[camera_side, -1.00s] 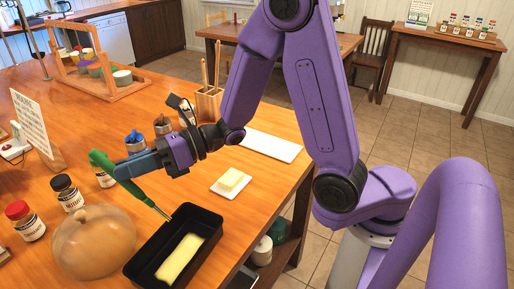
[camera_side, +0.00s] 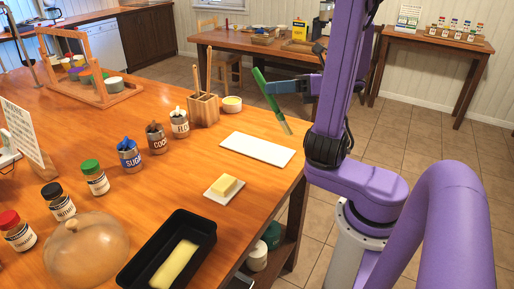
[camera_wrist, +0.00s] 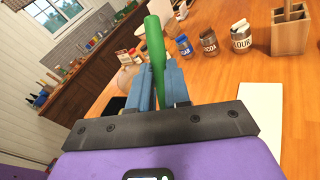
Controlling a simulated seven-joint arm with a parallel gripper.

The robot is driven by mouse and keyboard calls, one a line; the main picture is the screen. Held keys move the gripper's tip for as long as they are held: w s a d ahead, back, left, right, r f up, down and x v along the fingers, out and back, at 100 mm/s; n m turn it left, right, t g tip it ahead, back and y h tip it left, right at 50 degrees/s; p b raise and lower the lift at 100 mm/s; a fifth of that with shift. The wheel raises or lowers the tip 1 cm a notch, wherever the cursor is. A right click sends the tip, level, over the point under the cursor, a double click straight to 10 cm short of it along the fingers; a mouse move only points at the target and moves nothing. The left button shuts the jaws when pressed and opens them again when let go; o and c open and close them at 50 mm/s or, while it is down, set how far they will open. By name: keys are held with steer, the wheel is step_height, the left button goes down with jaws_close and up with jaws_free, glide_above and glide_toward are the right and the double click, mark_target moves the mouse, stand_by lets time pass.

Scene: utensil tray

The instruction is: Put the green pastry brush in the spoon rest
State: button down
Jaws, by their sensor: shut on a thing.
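The green pastry brush (camera_side: 264,88) is held by its handle in my gripper (camera_side: 274,88), in the air by the far right edge of the near table. In the side view it is tilted, with its pale bristles pointing down and right. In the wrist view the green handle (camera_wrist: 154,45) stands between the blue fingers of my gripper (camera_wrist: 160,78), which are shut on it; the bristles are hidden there. I cannot clearly identify a spoon rest. A flat white rectangular slab (camera_side: 257,149) lies on the table below and left of the brush; it also shows in the wrist view (camera_wrist: 262,110).
A wooden utensil holder (camera_side: 203,110) and a small bowl (camera_side: 232,104) stand behind the slab. Several jars line the table's middle. A black loaf pan (camera_side: 205,222) and a butter dish (camera_side: 224,190) are nearer. A back table (camera_side: 225,38) holds various items, including a wooden tray (camera_side: 298,46).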

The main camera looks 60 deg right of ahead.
steer(key=w+d+f, duration=0.4)
steer(key=f, duration=0.2)
steer(key=w+d+f+h, duration=0.1)
steer(key=w+d+f, duration=0.3)
steer(key=f, duration=0.3)
steer(key=shift+w+m+t, duration=0.3)
steer(key=shift+w+m, duration=0.1)
steer(key=shift+w, duration=0.1)
stand_by(0.4)
steer(key=c, duration=1.1)
jaws_free()
steer(key=shift+f, duration=0.1)
